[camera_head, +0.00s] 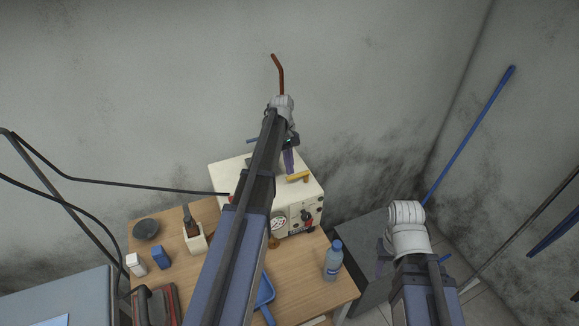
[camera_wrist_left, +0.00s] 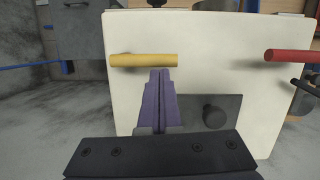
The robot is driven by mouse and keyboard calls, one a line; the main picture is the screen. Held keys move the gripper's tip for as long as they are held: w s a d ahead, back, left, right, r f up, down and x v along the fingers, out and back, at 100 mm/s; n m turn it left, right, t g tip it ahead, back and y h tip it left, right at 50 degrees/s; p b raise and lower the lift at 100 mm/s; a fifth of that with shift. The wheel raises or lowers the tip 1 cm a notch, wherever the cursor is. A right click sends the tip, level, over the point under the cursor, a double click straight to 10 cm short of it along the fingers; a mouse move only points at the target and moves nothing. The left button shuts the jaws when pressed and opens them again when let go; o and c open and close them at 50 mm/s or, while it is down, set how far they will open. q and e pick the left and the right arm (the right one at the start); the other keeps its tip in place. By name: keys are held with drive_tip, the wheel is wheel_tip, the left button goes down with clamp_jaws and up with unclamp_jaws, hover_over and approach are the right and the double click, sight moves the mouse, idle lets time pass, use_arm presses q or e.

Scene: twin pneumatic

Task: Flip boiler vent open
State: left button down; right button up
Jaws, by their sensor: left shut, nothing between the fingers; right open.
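The boiler is a cream box (camera_head: 232,178) on the wooden table, with a yellow handle (camera_head: 298,177) on its top. The wrist view shows the boiler top (camera_wrist_left: 220,40), the yellow handle (camera_wrist_left: 143,60) lying crosswise and a red handle (camera_wrist_left: 290,55) at right. I cannot tell which part is the vent. My left gripper (camera_head: 289,168) is shut and empty, its purple fingers pointing down at the boiler top. In the wrist view its fingertips (camera_wrist_left: 159,72) meet the yellow handle's near edge; contact is unclear. My right gripper (camera_head: 412,262) is open, away to the right, mostly hidden by its wrist.
A copper-red pipe (camera_head: 280,75) rises behind the boiler.

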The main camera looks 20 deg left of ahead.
use_arm(q)
drive_tip(key=shift+s, duration=0.1)
drive_tip(key=s+n, duration=0.1)
drive_tip(key=n, duration=0.1)
drive_tip(key=d+n, duration=0.1)
drive_tip(key=n, duration=0.1)
drive_tip(key=shift+s+d+t, duration=0.15)
drive_tip(key=shift+s+t, duration=0.25)
drive_tip(key=d+n, duration=0.1)
drive_tip(key=n, duration=0.1)
drive_tip(key=s+d+n+t, duration=0.1)
drive_tip(key=n, duration=0.1)
drive_tip(key=shift+s+n, duration=0.1)
drive_tip(key=shift+n, duration=0.2)
drive_tip(key=d+n, duration=0.1)
drive_tip(key=n, duration=0.2)
drive_tip(key=d+n+t, duration=0.1)
drive_tip(key=n, duration=0.1)
drive_tip(key=shift+s+d, duration=0.15)
drive_tip(key=shift+d, duration=0.15)
drive_tip(key=shift+d+n+t, duration=0.3)
drive_tip(key=shift+d+n, duration=0.2)
drive_tip(key=shift+n, duration=0.6)
drive_tip(key=shift+w+d, duration=0.25)
drive_tip(key=shift+d, duration=0.1)
